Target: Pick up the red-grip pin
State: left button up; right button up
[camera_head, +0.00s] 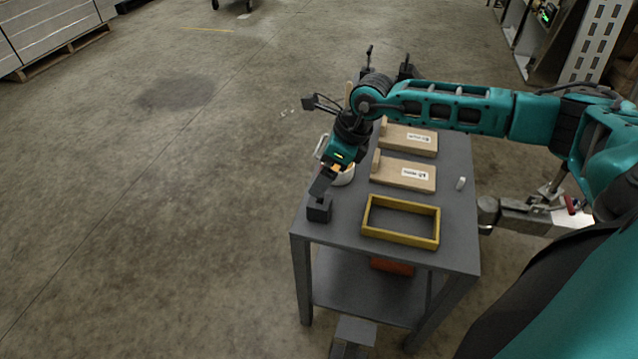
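I cannot make out the red-grip pin for certain. A small red part (571,204) shows on the grey metal coupling (525,217) at the right, beside my arm; it is too small to tell what it is. My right arm reaches in from the right across the grey table (340,232). My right gripper (320,208) points down over the table's left edge, left of the yellow frame. Whether its fingers are apart or hold something cannot be seen. My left gripper is not in view.
On the table are a yellow frame (400,240), two labelled wooden blocks (405,185), a small white cylinder (461,183) and a white pot (345,177) partly behind my gripper. An orange-red object (392,266) lies on the lower shelf.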

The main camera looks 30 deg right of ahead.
jog(key=shift+b+x, duration=0.5)
jog(key=shift+x, duration=2.65)
jog(key=shift+d, duration=0.2)
jog(key=shift+c, duration=0.3)
jog(key=c, duration=0.8)
